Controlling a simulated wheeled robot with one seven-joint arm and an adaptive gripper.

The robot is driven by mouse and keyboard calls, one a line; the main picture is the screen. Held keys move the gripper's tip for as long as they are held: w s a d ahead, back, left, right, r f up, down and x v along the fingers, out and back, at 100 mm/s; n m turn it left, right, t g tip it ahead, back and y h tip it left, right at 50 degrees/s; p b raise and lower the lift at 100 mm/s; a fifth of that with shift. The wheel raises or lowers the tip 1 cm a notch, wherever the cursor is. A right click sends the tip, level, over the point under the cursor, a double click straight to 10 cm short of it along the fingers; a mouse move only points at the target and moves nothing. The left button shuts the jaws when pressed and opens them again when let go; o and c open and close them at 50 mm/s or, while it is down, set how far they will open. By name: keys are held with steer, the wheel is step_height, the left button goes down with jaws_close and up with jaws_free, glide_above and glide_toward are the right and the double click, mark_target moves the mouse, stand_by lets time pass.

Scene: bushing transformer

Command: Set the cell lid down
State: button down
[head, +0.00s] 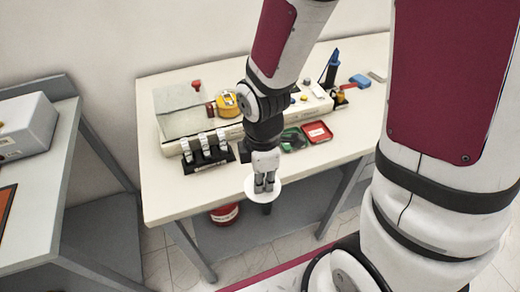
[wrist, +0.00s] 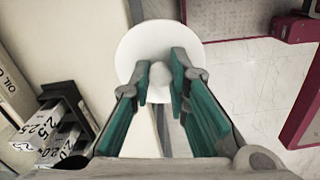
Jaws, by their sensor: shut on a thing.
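The cell lid is a white round disc (head: 252,190) with a small knob on top. It also shows in the wrist view (wrist: 145,45), where the knob sits between the fingers. My gripper (head: 264,184) is shut on the lid's knob and holds the disc at the front edge of the white table (head: 165,205). In the wrist view my gripper (wrist: 160,88) has green finger pads on both sides of the knob. Whether the disc touches the table cannot be told.
A yellow round device (head: 227,104) is further back. A red container (head: 224,213) stands on the lower shelf. The table's front left is clear.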

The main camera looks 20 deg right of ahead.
steer(key=shift+w+d+f+b, duration=0.1)
steer(key=shift+w+d+b, duration=0.1)
steer(key=shift+w+b, duration=0.6)
steer(key=shift+w+d+f+b, duration=0.2)
steer(key=shift+w+b, duration=0.3)
steer(key=shift+b, duration=0.5)
steer(key=shift+w+d+f+b, duration=0.1)
steer(key=shift+w+d+b, duration=0.15)
steer(key=shift+w+b, duration=0.55)
steer(key=w+d, duration=0.1)
steer(key=w, duration=0.2)
steer(key=w+d, duration=0.1)
steer(key=w, duration=0.2)
steer(key=w+d, duration=0.1)
steer(key=w, duration=0.2)
steer(key=shift+w+d+f, duration=0.15)
steer(key=shift+w+f, duration=0.1)
steer(key=shift+f, duration=1.85)
steer(key=shift+f+b, duration=0.15)
steer(key=shift+b, duration=0.15)
steer(key=c, duration=1.5)
jaws_free()
steer(key=shift+c, duration=0.2)
